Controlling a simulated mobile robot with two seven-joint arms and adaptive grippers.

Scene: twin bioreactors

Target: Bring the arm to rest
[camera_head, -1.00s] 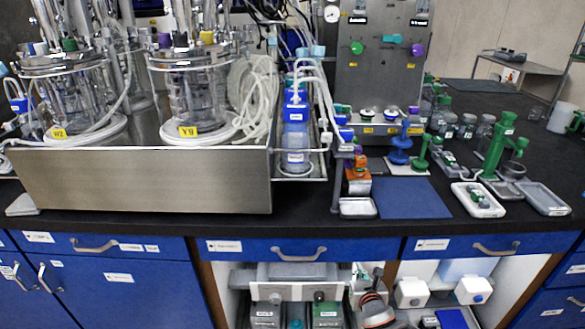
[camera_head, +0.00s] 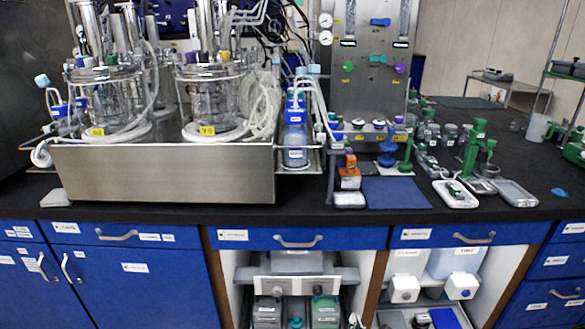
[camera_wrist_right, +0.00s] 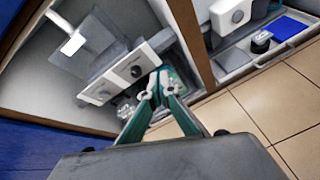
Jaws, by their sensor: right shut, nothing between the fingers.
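My right gripper (camera_wrist_right: 157,84) shows in the right wrist view with its teal fingers shut and nothing between them. It hangs in front of the open cupboard under the bench, near the grey front panel with black knobs (camera_wrist_right: 138,70). In the head view only a small tip of the right gripper (camera_head: 354,321) shows at the bottom edge, below the bench front. The rest of the right arm is out of that view. My left gripper is in neither view.
The black bench (camera_head: 300,208) carries two glass bioreactors (camera_head: 208,103) on a steel base (camera_head: 160,173), a blue mat (camera_head: 395,192) and green stands. Blue drawers (camera_head: 298,237) line its front. A shelf with white containers (camera_head: 405,288) stands right of the gripper. Tiled floor (camera_wrist_right: 265,110) is free.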

